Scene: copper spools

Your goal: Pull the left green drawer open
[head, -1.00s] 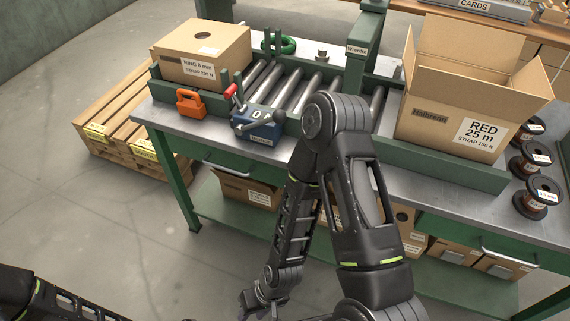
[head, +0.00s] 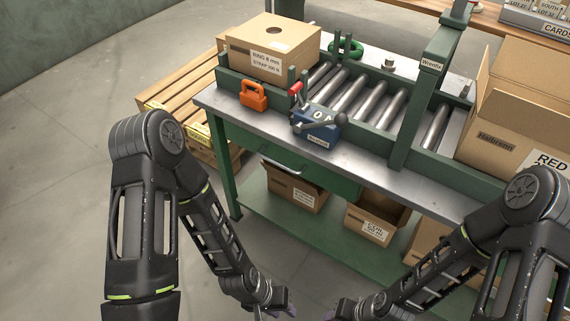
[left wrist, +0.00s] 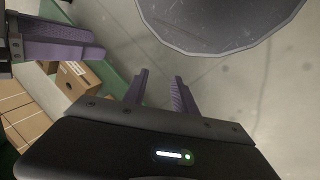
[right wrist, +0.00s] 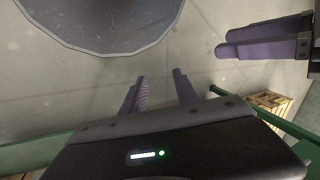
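The left green drawer (head: 318,180) is in the front of the workbench below the grey top, and looks flush and shut. Its pale bar handle (head: 281,157) shows on its front. My left gripper (head: 277,306) is low at the bottom of the head view, in front of the bench and apart from the drawer. Its purple fingers (left wrist: 160,88) are spread and empty in the left wrist view. My right gripper (head: 343,308) is close to its right, partly cut off by the picture edge. Its fingers (right wrist: 158,88) are also spread and empty.
Open cardboard boxes (head: 293,188) stand on the green lower shelf (head: 262,215) under the drawer. An orange padlock-shaped block (head: 254,96) and a blue lever device (head: 318,128) sit on the bench top. A wooden pallet (head: 172,105) lies left; bare floor is in front.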

